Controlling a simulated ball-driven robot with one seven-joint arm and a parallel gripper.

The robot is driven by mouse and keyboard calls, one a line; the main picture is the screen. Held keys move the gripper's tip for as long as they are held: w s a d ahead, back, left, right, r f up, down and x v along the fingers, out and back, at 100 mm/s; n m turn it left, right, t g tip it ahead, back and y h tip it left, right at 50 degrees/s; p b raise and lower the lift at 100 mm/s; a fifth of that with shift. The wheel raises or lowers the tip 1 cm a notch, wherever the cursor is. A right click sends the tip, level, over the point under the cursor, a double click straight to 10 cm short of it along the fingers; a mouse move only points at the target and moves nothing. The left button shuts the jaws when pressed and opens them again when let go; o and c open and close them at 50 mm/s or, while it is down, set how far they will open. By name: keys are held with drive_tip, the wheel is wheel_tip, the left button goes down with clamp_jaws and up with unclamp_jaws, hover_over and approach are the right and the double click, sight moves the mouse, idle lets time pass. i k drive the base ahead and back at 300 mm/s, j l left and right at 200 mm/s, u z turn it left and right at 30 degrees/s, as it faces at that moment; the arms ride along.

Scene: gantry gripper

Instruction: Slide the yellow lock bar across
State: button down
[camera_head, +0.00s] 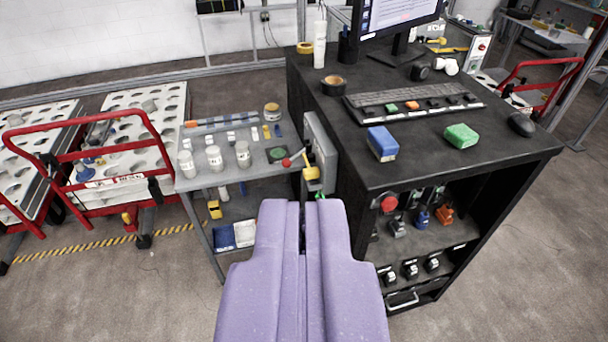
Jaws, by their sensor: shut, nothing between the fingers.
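A small yellow bar-like piece (311,172) sits on a grey upright panel (318,140) at the left side of the black desk. I take it as the lock bar. A lever with a red knob (287,162) sticks out to the left beside it. My purple gripper (303,206) is in the lower middle, shut and empty. Its tips appear just below the yellow piece in the picture, with no clear contact; the distance in depth is hard to tell. The gripper hides the lower part of the panel, where a bit of green (320,195) shows.
The black desk (480,165) on the right holds a blue block (382,144), a green block (461,137), a keyboard and a monitor. A grey side table (210,184) with white jars stands left. Red-handled carts (115,185) are farther left. Floor at lower left is clear.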

sight(309, 173)
drive_tip(key=i+u, duration=0.2)
drive_tip(key=i, duration=0.35)
drive_tip(key=i+l+u, duration=0.25)
drive_tip(key=i, duration=0.35)
